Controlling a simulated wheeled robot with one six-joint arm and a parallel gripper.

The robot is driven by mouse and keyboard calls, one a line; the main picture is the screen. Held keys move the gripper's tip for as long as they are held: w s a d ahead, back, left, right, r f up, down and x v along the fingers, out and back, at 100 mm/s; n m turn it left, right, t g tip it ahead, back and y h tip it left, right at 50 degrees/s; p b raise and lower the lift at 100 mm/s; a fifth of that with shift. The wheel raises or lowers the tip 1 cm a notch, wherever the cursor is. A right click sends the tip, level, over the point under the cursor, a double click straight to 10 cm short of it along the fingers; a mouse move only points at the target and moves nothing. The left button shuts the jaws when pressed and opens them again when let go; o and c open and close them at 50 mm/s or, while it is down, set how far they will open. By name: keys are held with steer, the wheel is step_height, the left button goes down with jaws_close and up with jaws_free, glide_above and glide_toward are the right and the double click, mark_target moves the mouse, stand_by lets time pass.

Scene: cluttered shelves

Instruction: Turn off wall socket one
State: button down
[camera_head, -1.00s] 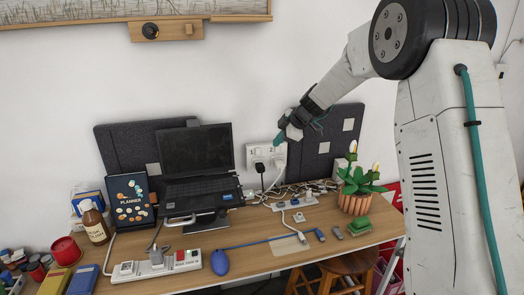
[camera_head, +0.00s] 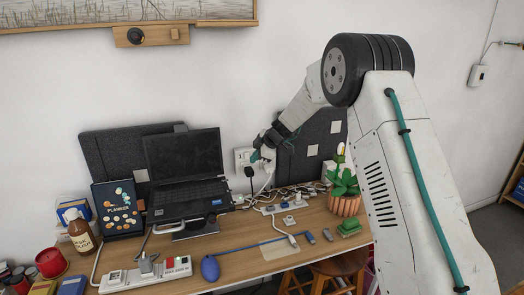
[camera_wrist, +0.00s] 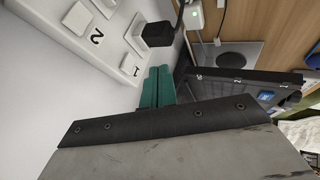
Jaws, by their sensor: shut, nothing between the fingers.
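The white wall socket panel (camera_head: 242,157) is on the wall behind the laptop, partly hidden by my gripper in the head view. The wrist view shows the panel (camera_wrist: 75,35) tilted, with the numbers 2 and 1 and white rocker switches. Socket one's switch (camera_wrist: 130,65) is beside its number 1. A black plug (camera_wrist: 157,33) is on the panel near it. My gripper (camera_wrist: 158,84) is shut and empty, its teal fingertips just beside the switch; I cannot tell if they touch. In the head view my gripper (camera_head: 260,153) is at the panel's right side.
The laptop (camera_head: 185,170) on its stand is left of the socket. Below are cables, a power strip (camera_head: 283,206) and a potted plant (camera_head: 345,205).

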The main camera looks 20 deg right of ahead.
mark_target(245, 155)
steer(key=w, duration=0.4)
steer(key=shift+w+a+f, duration=0.3)
steer(key=shift+f, duration=0.05)
steer(key=shift+w, duration=0.1)
steer(key=shift+w+r, duration=0.15)
steer(key=shift+w, duration=0.15)
steer(key=shift+d, duration=0.1)
steer(key=shift+r, duration=0.75)
steer(key=shift+s, duration=0.15)
